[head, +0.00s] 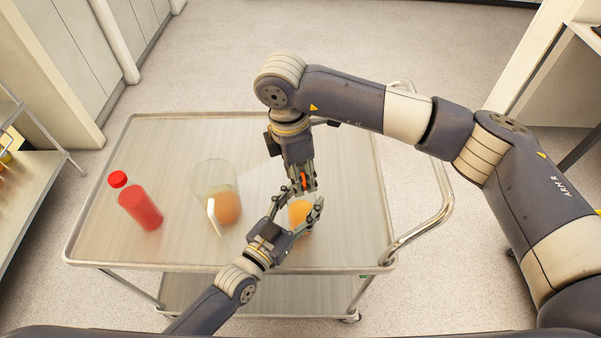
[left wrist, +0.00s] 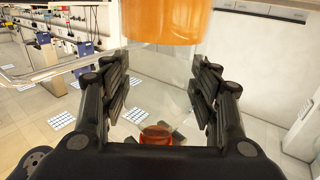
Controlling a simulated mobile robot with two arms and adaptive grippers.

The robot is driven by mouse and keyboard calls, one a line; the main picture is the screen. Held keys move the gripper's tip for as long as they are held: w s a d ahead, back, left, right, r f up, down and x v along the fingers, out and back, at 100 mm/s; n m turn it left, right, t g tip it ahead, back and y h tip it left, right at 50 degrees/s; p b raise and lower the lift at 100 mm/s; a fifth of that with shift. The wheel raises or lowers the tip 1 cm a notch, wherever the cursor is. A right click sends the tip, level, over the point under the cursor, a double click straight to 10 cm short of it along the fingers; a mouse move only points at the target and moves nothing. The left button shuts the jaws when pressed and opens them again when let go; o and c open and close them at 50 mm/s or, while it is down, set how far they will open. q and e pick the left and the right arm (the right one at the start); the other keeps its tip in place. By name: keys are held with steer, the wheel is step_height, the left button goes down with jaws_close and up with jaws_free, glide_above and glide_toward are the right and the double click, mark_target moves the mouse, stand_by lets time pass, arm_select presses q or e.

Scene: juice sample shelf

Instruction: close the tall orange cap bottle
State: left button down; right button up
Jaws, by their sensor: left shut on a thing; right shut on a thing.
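The tall orange cap bottle (head: 301,211) stands on the trolley, clear with orange juice in its lower part. My left gripper (head: 298,211) is shut around its body from the front. The left wrist view looks upside down: juice (left wrist: 165,22) at the top, clear wall between the fingers (left wrist: 165,95), and the orange-red cap (left wrist: 155,134) low, partly hidden by my gripper. My right gripper (head: 303,182) points down from above and is shut on the orange cap (head: 303,179) over the bottle's mouth. Whether cap and rim touch is hidden by the fingers.
A clear wide container (head: 215,175) with orange contents stands left of the held bottle. A red bottle with a red cap (head: 140,206) stands farther left. The trolley top (head: 165,150) is otherwise clear, with a raised rim and a handle (head: 430,220) at right.

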steer(key=m, duration=0.4)
steer(key=shift+g, duration=0.3)
steer(key=o, duration=0.6)
steer(key=shift+o, duration=0.2)
steer(key=shift+r, duration=0.1)
steer(key=shift+r, duration=2.2)
